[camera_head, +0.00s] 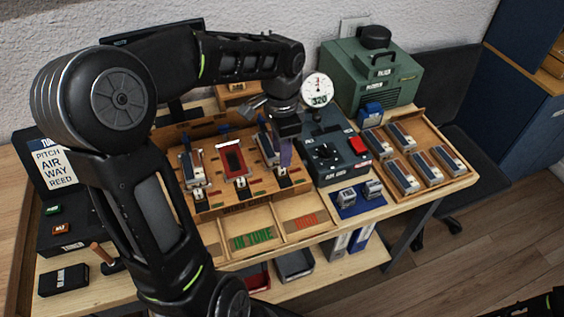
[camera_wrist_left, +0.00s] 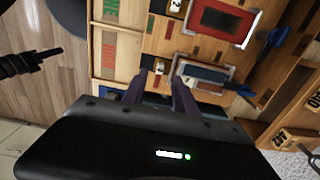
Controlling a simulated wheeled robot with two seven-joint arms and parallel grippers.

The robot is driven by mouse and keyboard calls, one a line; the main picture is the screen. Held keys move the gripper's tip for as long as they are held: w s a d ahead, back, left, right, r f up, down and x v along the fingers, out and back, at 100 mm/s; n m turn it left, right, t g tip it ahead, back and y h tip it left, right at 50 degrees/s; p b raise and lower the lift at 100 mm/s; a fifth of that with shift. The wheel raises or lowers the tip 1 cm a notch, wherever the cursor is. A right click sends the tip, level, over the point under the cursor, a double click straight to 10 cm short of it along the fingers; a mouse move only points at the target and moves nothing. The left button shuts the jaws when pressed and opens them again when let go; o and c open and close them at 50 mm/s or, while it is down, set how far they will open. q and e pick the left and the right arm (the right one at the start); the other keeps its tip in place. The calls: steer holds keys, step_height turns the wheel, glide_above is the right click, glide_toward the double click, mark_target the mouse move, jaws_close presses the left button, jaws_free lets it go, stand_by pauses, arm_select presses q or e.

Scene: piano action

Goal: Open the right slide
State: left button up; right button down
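A wooden action board (camera_head: 225,205) holds three slide stations in a row. The right slide (camera_head: 284,182) has a small pale knob with a dark mark, and a grey-and-blue reed block (camera_head: 267,148) behind it. My left gripper (camera_head: 285,150) points down at this right station. In the left wrist view its two purple-grey fingers (camera_wrist_left: 165,90) are apart, with the pale knob (camera_wrist_left: 158,67) just beyond and between their tips; contact cannot be told. The middle station has a red-framed opening (camera_head: 230,159). Part of my right arm (camera_head: 545,304) shows at the lower right; its fingers are unclear.
A dark tester box with a red button (camera_head: 357,146) and a dial gauge (camera_head: 318,91) stand close right of the left gripper. Further right is a wooden tray (camera_head: 460,165) of reed blocks. A green machine (camera_head: 372,70) stands behind. Open compartments (camera_head: 262,222) lie in front.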

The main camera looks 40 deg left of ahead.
mark_target(279, 170)
arm_select(q)
step_height(279, 170, down, 5)
steer(key=shift+f, duration=0.15)
jaws_close()
stand_by(0.4)
stand_by(1.1)
